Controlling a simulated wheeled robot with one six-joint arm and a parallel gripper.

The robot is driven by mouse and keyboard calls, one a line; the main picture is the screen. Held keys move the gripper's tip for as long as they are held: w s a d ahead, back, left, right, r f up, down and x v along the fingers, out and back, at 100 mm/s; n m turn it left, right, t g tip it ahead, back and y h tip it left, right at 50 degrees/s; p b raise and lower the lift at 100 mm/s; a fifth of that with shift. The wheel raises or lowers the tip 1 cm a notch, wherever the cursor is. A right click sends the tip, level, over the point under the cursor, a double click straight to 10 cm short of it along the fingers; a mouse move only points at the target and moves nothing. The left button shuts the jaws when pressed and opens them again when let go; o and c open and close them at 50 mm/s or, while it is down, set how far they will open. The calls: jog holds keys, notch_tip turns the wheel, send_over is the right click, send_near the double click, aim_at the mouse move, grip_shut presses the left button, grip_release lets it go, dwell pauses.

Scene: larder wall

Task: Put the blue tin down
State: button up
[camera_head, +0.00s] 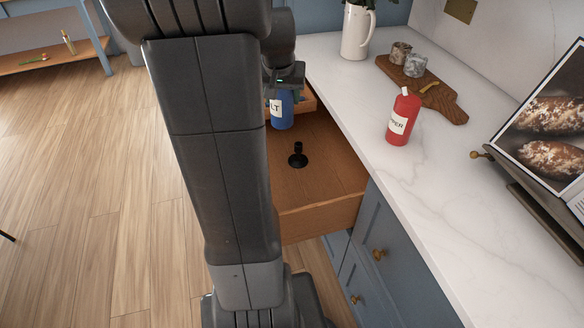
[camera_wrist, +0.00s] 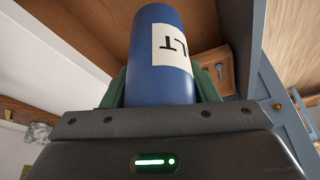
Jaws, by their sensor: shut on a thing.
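The blue tin (camera_head: 281,112) has a white label with dark letters, partly hidden by my gripper and arm in the head view. My gripper (camera_head: 285,88) is shut on it from above, over the open wooden drawer (camera_head: 320,190). In the wrist view the blue tin (camera_wrist: 160,60) fills the middle, between the green finger pads of my gripper (camera_wrist: 160,92). I cannot tell whether the tin's base touches the drawer floor.
A small black object (camera_head: 298,157) stands on the drawer floor near the tin. A red tin (camera_head: 403,118), a wooden board (camera_head: 440,100), a white jug (camera_head: 356,32) and a book stand (camera_head: 545,215) are on the marble counter (camera_head: 400,180). The front of the drawer floor is clear.

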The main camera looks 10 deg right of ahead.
jog(key=f+n+b, duration=0.1)
jog(key=f+b, duration=0.5)
jog(key=f, duration=0.6)
jog(key=f+n+b, duration=0.1)
jog(key=f+b, duration=0.6)
jog(key=f, duration=0.5)
jog(key=f+n+y+b, duration=0.1)
jog(key=f+b, duration=0.5)
jog(key=f, duration=0.6)
jog(key=shift+a+f+b, duration=0.1)
jog(key=shift+a+b, duration=0.2)
jog(key=shift+b, duration=0.05)
jog(key=shift+f, duration=0.2)
jog(key=o, duration=1.3)
jog(key=shift+s, duration=0.1)
jog(key=shift+r, duration=0.15)
jog(key=shift+r, duration=0.3)
jog(key=p+v, duration=0.4)
jog(key=v, duration=0.1)
jog(key=p+v, duration=0.4)
jog(key=v, duration=0.2)
jog(key=shift+s+d+r, duration=0.1)
jog(key=shift+s+r, duration=0.05)
jog(key=shift+s, duration=0.2)
